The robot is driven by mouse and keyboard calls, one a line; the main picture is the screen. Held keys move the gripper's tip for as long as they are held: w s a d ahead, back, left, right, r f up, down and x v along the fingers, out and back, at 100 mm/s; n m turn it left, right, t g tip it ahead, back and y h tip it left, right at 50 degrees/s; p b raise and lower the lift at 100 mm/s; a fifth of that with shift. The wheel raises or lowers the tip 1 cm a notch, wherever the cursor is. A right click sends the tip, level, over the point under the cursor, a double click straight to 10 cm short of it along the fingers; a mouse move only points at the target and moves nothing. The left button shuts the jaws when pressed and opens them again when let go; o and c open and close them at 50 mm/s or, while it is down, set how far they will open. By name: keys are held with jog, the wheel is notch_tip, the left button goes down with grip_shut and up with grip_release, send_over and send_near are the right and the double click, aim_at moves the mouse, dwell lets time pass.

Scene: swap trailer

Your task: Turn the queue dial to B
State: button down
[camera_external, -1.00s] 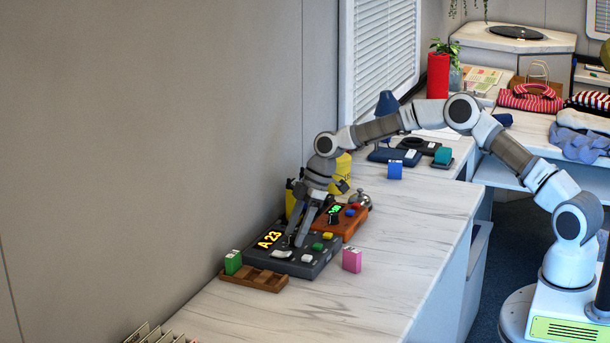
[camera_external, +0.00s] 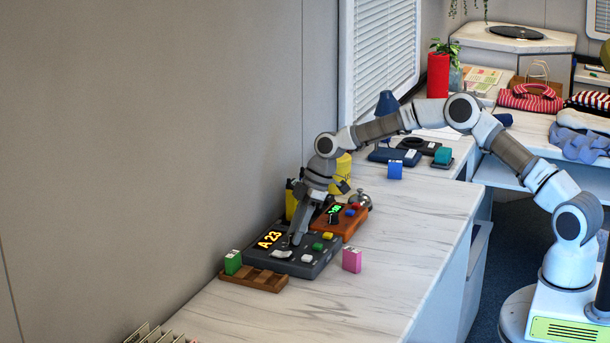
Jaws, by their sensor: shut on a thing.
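A dark grey queue box (camera_external: 318,268) lies on the marble counter with a lit orange display (camera_external: 269,239) that reads A 23. It carries a white lever-like knob (camera_external: 281,254), a green button (camera_external: 318,247), a yellow button (camera_external: 328,236) and a white button (camera_external: 307,258). My gripper (camera_external: 296,240) points down onto the box, just right of the display. Its fingers are shut on a small part there, most likely the queue dial, which they largely hide. The letter marks around the dial are too small to read.
An orange-brown box (camera_external: 350,224) with a green display stands right behind. A wooden tray (camera_external: 254,279), a green block (camera_external: 233,262) and a pink block (camera_external: 352,260) are close by. The counter's front (camera_external: 370,300) is clear.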

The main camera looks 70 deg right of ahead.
jog(key=m+h, duration=0.1)
jog(key=m, duration=0.1)
jog(key=m+t+b, duration=0.1)
jog(key=m, duration=0.2)
jog(key=shift+s+a+h, duration=0.1)
jog(key=shift+a+h, duration=0.1)
jog(key=shift+h, duration=0.2)
jog(key=shift+m+h, duration=0.7)
jog(key=shift+m, duration=1)
jog(key=c, duration=0.6)
grip_release()
jog(key=shift+r, duration=0.1)
jog(key=p+v, duration=0.2)
jog(key=v, duration=1.5)
jog(key=shift+s, duration=0.15)
jog(key=shift+r, duration=0.1)
